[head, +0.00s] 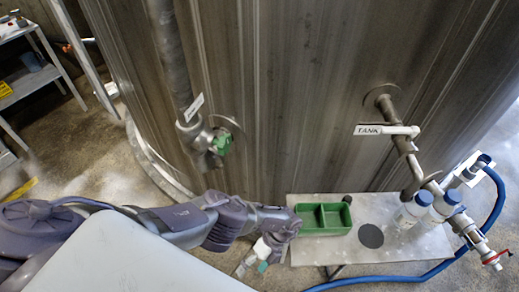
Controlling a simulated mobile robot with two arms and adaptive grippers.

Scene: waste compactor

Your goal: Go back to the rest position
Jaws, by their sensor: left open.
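My left arm comes in from the left, and its gripper (264,257) is open in front of the metal shelf's left end. Pale and teal parts show at the gripper, and I cannot tell clearly which of them are fingertips. The green two-compartment tray (302,217) sits on the shelf just beyond my wrist, which hides part of its left side; the compartments look empty. My right gripper is not in view.
The metal shelf (330,250) carries bottles with blue caps (412,210) at its right. A large tank (290,100) stands behind, with a TANK-labelled pipe (385,130) and a green-handled valve (222,143). A blue hose (400,278) runs below the shelf. Open floor lies at left.

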